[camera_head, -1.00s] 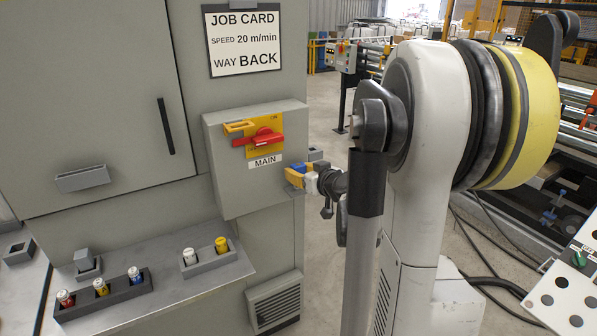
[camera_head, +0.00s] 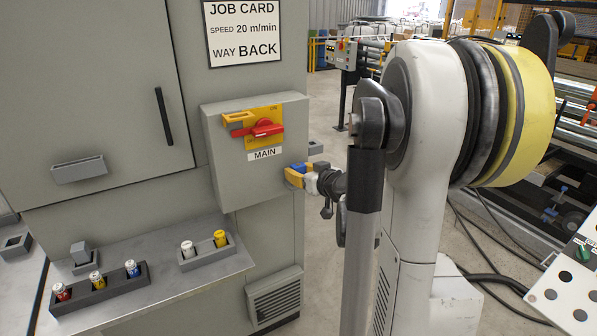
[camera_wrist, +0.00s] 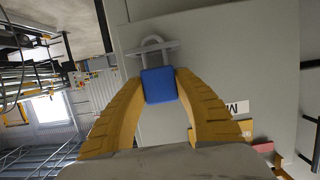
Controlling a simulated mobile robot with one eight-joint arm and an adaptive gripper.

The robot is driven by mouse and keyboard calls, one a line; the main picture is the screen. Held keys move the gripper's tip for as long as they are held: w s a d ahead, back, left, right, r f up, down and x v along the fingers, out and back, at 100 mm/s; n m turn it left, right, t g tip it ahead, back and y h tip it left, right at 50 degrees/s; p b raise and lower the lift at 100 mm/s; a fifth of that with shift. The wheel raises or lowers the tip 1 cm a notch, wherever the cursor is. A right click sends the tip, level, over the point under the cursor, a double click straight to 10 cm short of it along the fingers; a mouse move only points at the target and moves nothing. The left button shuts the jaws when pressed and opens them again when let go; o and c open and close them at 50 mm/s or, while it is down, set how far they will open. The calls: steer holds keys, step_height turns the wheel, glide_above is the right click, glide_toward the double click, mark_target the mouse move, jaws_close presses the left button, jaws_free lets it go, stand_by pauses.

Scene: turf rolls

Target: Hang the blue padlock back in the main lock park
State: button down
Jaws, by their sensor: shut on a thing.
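The blue padlock (camera_wrist: 158,86) is held between the yellow fingers of my gripper (camera_wrist: 160,90), with its grey shackle (camera_wrist: 153,42) pointing away from me. In the wrist view the shackle overlaps a grey bar-like bracket (camera_wrist: 140,50) on the grey panel; I cannot tell whether it hooks over it or only lies in front. In the head view my gripper (camera_head: 296,176) is at the right side of the MAIN switch box (camera_head: 228,176), and a little of the blue padlock (camera_head: 298,167) shows. A small grey bracket (camera_head: 315,149) sticks out just above it.
The MAIN box carries a red handle (camera_head: 262,130) on a yellow plate. Below left, a shelf (camera_head: 165,265) bears a dark tray (camera_head: 85,296) with red, yellow and blue pieces and a grey tray (camera_head: 192,265) with white and yellow ones. A vent (camera_head: 275,298) is below.

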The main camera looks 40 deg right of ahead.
steer(key=shift+f+b, duration=0.7)
steer(key=shift+f, duration=0.2)
steer(key=c, duration=0.9)
jaws_free()
steer(key=shift+c, duration=0.2)
steer(key=v, duration=1.2)
steer(key=shift+a, duration=0.1)
